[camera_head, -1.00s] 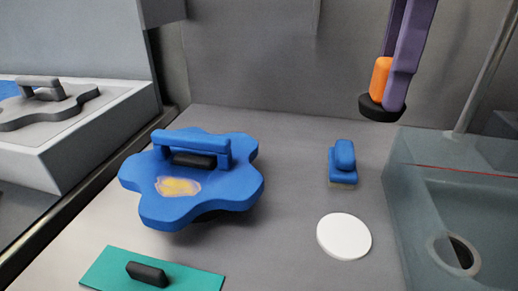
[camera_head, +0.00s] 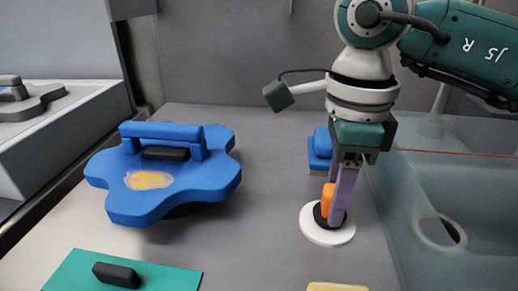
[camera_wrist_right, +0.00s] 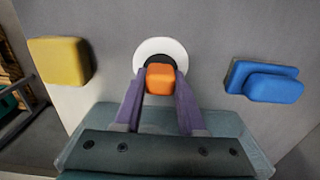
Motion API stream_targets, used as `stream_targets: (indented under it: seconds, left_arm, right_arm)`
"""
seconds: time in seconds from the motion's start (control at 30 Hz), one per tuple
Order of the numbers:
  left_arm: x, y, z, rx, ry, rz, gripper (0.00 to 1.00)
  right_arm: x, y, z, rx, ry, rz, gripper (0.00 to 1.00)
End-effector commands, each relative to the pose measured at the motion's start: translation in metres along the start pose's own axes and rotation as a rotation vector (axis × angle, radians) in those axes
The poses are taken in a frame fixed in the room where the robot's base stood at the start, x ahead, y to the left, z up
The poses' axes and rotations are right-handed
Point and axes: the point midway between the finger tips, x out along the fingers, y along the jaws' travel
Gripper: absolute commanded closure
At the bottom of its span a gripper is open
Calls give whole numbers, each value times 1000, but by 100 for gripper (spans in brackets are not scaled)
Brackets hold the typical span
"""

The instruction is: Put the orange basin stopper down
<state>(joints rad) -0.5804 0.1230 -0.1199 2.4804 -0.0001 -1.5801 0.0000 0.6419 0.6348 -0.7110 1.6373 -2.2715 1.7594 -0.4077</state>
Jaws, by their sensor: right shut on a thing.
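The orange basin stopper (camera_head: 328,197) has an orange grip and a black round base. It is upright over the white disc (camera_head: 313,233) on the grey counter, and its base appears to rest on the disc. My right gripper (camera_head: 337,205) is shut on the orange grip, pointing down. In the right wrist view the stopper (camera_wrist_right: 160,77) is between the two purple fingers, with the white disc (camera_wrist_right: 143,53) around and behind it. The fingers hide part of the stopper in the head view. My left gripper is not in view.
A blue flower-shaped piece with a handle (camera_head: 205,185) is at left. A blue-handled block (camera_head: 319,150) is behind the gripper. A teal mat (camera_head: 75,270) is front left and a yellow block (camera_head: 337,288) at the front edge. The basin (camera_head: 440,190) is at right.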

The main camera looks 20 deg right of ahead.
Motion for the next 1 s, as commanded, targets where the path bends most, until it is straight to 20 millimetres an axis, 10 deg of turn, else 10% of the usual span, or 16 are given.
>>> stream_targets:
  seconds: [0.37, 0.4, 0.63, 1.0]
  left_arm:
    - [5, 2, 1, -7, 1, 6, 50]
    - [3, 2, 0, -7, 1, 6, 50]
    - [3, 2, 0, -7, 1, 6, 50]
    - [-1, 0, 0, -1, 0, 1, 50]
  right_arm:
    - [6, 0, 0, -1, -1, -2, 100]
    - [4, 0, 0, -1, -1, -2, 56]
    - [4, 0, 0, -1, -1, -1, 31]
    - [-6, -1, 0, -1, -2, -3, 31]
